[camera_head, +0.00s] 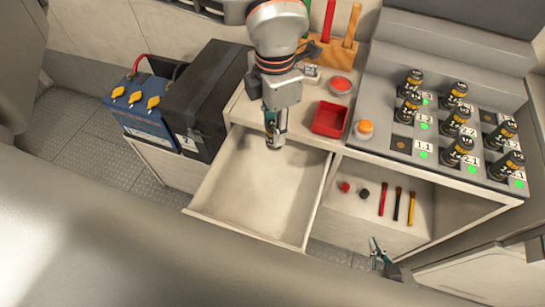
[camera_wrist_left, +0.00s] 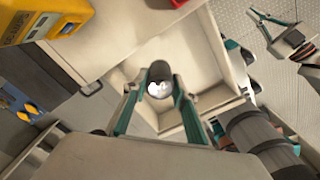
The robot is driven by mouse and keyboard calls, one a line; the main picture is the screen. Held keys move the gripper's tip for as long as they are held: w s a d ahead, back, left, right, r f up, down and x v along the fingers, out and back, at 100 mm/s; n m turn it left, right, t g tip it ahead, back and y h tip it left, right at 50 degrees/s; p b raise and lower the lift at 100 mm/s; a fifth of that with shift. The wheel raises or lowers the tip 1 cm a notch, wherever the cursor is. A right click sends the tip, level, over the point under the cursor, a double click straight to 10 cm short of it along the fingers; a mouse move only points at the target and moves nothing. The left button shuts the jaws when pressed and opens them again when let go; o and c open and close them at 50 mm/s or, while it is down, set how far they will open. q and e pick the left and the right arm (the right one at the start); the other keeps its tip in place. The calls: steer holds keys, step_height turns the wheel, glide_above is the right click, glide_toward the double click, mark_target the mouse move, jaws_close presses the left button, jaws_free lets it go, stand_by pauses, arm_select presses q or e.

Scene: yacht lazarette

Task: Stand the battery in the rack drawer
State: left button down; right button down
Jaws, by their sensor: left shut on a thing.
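My left gripper (camera_head: 273,128) comes down from the top over the open drawer (camera_head: 232,205). It is shut on a dark cylindrical battery (camera_head: 273,143), mostly hidden by the fingers in the head view. In the left wrist view the battery (camera_wrist_left: 158,72) sits between the teal fingers, a pale glare on its end, with the drawer (camera_wrist_left: 203,62) behind it. The drawer looks empty; I cannot tell whether the battery touches its floor. My right gripper (camera_head: 381,254) is low at the right, apart from the drawer, its fingers spread and empty.
Several black batteries stand in the grey rack panel (camera_head: 378,110) at the right; the place marked 1.1 is empty. A red tray (camera_head: 330,118) and an orange-topped button (camera_head: 364,129) are on the counter. A black box (camera_head: 205,95) and blue battery (camera_head: 143,110) stand left.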

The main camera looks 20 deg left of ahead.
arm_select(q)
step_height(320, 180, down, 12)
steer(key=shift+f, duration=0.1)
stand_by(0.5)
steer(key=shift+f, duration=0.1)
steer(key=shift+f, duration=0.15)
steer(key=c, duration=1.6)
jaws_free()
steer(key=shift+r, duration=0.4)
step_height(320, 180, up, 12)
steer(key=shift+f, duration=0.15)
